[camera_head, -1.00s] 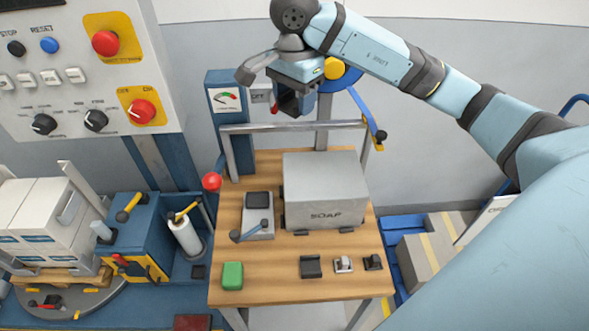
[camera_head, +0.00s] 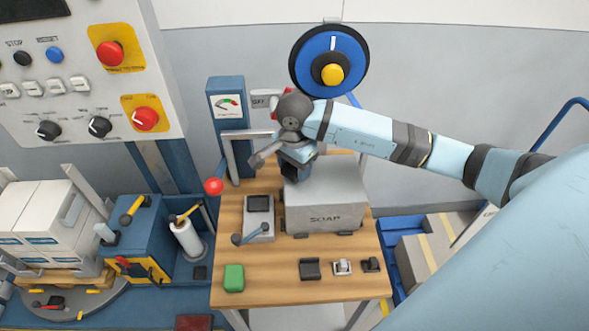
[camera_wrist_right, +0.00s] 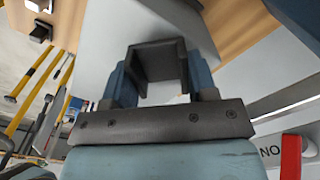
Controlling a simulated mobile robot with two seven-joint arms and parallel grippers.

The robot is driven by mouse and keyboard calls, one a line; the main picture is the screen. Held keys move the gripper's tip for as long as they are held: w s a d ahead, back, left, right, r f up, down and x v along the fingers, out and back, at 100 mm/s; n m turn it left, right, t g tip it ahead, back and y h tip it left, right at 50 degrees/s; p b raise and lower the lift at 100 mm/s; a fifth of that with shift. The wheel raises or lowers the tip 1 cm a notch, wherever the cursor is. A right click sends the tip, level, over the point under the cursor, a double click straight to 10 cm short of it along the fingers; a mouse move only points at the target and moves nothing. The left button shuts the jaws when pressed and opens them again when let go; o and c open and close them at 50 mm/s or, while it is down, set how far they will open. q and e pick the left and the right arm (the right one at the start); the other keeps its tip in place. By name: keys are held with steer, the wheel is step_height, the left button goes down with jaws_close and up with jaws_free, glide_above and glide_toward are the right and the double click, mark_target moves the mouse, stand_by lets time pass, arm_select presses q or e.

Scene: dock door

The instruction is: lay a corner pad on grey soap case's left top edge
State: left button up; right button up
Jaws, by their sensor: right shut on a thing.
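The grey soap case (camera_head: 328,208), marked SOAP, stands on the wooden table. My right gripper (camera_head: 297,172) is at the left part of its top, by the rear left. In the right wrist view my right gripper (camera_wrist_right: 160,85) is shut on a dark corner pad (camera_wrist_right: 158,62), an angled piece between its blue fingers. The pale case top (camera_wrist_right: 110,28) lies just beyond the pad; I cannot tell whether they touch. In the head view the gripper mostly hides the pad. My left gripper is not in view.
On the table (camera_head: 270,290) are a grey device with a dark screen (camera_head: 258,204), a green block (camera_head: 234,278), a dark piece (camera_head: 310,269) and two small items at the front right. A metal bar frame (camera_head: 232,155) and a red ball knob (camera_head: 213,186) stand behind and left.

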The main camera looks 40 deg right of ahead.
steer(key=shift+f, duration=0.95)
steer(key=shift+f, duration=0.25)
steer(key=o, duration=0.9)
steer(key=shift+r, duration=0.1)
